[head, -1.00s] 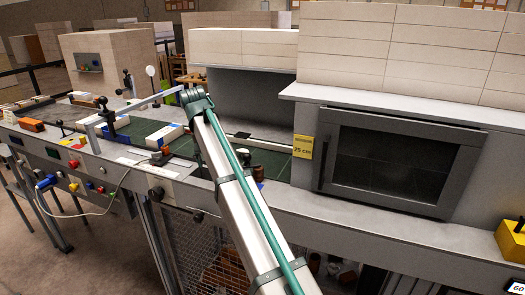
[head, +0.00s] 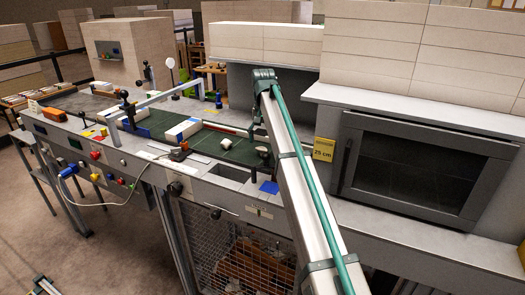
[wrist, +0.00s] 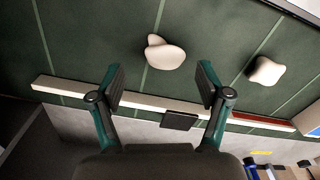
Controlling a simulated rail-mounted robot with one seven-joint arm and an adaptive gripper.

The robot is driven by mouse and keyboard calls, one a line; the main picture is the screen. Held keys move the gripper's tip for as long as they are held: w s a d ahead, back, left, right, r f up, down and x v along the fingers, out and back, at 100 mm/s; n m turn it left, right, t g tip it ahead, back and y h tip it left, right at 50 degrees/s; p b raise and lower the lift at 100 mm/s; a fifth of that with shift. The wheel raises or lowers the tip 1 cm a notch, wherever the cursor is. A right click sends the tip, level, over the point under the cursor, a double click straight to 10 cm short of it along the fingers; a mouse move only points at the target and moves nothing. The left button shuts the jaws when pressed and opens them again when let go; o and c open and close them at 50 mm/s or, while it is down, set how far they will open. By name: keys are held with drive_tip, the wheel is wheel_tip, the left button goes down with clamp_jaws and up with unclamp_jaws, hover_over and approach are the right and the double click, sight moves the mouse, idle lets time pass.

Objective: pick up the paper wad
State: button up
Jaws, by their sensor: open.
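Two pale, rounded crumpled lumps lie on the green belt (wrist: 95,45) in the wrist view. One lump (wrist: 165,52) is just beyond and between my fingertips, and the other lump (wrist: 267,70) is to the right. Both look like paper wads. Two small white things also show on the belt in the head view, one (head: 226,143) left of the other (head: 262,150); I cannot tell for sure which lump is which. My gripper (wrist: 160,76) is open and empty, with its fingers apart and no lump between them. In the head view it is mostly hidden by my arm.
White-and-blue reams (head: 183,130) lie on the belt to the left, near a metal frame (head: 150,101). A pale rail (wrist: 130,100) edges the belt in the wrist view. A dark-windowed cabinet (head: 405,170) with a yellow 25 cm sign (head: 323,149) stands right of my arm.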

sight(262, 147)
drive_tip(key=shift+w+a+f+p, duration=0.1)
drive_tip(key=shift+f+p, duration=0.5)
drive_tip(key=shift+f, duration=0.65)
drive_tip(key=shift+a+f+p, duration=0.1)
drive_tip(key=shift+f+p, duration=0.5)
drive_tip(key=shift+f, duration=0.65)
drive_tip(key=c, duration=0.8)
